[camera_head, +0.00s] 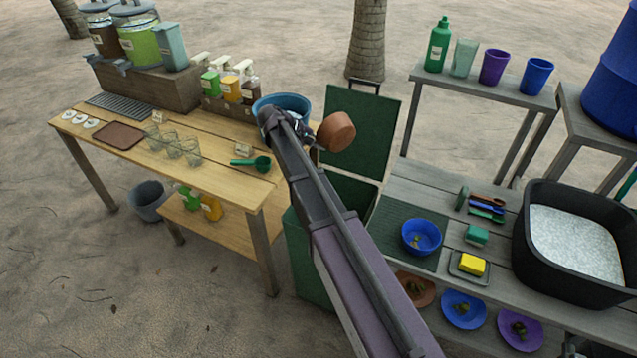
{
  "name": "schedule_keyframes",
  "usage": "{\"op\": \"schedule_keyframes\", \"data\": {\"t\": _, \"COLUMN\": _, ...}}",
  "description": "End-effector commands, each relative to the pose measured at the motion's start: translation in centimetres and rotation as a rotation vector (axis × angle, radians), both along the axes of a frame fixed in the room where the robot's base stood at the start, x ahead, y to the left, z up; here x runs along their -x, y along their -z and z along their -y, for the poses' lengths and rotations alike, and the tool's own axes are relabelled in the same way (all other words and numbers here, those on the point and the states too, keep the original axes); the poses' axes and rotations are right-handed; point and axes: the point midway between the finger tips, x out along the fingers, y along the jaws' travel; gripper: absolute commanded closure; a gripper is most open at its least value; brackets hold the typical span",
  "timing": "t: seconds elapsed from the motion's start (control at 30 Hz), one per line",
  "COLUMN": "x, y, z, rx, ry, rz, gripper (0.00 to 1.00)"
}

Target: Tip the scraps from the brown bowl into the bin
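The brown bowl (338,131) is up in the air at the end of my arm, in front of the bin's raised lid. It is tilted on its side, and I cannot see any scraps in it. My gripper (314,135) is at the bowl's left edge and appears shut on it; the fingers are small and partly hidden by my arm. The dark green bin (308,262) stands between the two tables with its lid (362,128) open upright. My arm crosses in front of the bin and hides part of its opening.
A wooden table (215,185) at left holds glasses, a brown tray, bottles, dispensers and a blue basin (283,106). The grey bench at right holds a blue bowl (421,236), a yellow sponge (471,264) and a black tub (528,255). Plates with scraps (463,310) lie below.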

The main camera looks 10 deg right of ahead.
Motion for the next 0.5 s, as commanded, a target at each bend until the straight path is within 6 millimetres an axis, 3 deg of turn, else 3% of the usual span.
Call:
{"op": "schedule_keyframes", "data": {"t": 0.03, "x": 0.0, "y": -1.8, "z": 0.0, "rx": 0.0, "ry": 0.0, "rz": 0.0, "gripper": 1.0}}
{"op": "schedule_keyframes", "data": {"t": 0.5, "x": 0.0, "y": -9.6, "z": 0.0, "rx": 0.0, "ry": 0.0, "rz": 0.0, "gripper": 1.0}}
